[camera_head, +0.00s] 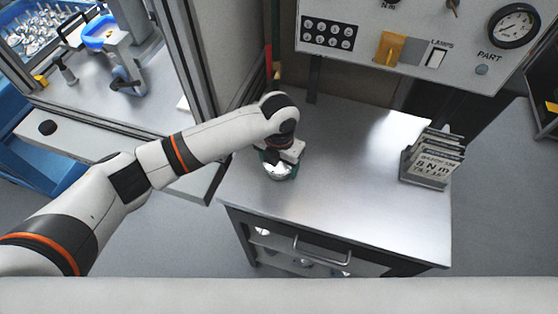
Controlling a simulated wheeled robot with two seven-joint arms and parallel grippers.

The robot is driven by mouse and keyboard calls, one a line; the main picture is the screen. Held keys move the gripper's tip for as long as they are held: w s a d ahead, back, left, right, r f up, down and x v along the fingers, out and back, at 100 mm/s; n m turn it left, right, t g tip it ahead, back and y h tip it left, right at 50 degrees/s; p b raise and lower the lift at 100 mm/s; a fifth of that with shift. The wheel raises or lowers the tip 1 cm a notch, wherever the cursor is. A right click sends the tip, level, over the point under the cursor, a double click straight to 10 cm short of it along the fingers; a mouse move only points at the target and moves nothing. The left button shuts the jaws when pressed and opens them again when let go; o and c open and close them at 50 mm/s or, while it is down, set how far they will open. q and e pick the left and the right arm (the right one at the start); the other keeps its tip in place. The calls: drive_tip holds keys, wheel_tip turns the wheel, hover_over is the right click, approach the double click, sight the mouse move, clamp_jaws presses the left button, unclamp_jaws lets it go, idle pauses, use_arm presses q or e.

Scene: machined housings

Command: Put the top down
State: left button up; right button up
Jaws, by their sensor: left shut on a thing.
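My left arm reaches in from the left, and its gripper (282,161) is over the left part of the metal table (345,185), pointing down. The gripper is shut on a shiny, round, silver metal part, which I take to be the top (278,173). Dark green shows beside and behind the silver part; I cannot tell whether it is a separate piece. The fingers are mostly hidden by the wrist, and I cannot tell whether the top touches the table. My right gripper is not in view.
A rack of labelled grey plates (432,158) stands at the table's right. A panel (400,40) with buttons, a yellow switch and a gauge (514,26) rises behind. A framed enclosure (110,75) stands at the left. The table's middle is clear; a drawer handle (322,252) is in front.

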use_arm(q)
drive_tip(key=shift+f, duration=0.1)
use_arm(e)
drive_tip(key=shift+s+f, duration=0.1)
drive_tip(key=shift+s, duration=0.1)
use_arm(q)
drive_tip(key=o, duration=1.1)
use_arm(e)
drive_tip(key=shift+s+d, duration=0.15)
use_arm(q)
drive_tip(key=shift+r, duration=0.5)
wheel_tip(320, 180, up, 11)
drive_tip(key=b, duration=0.3)
drive_tip(key=shift+r, duration=0.15)
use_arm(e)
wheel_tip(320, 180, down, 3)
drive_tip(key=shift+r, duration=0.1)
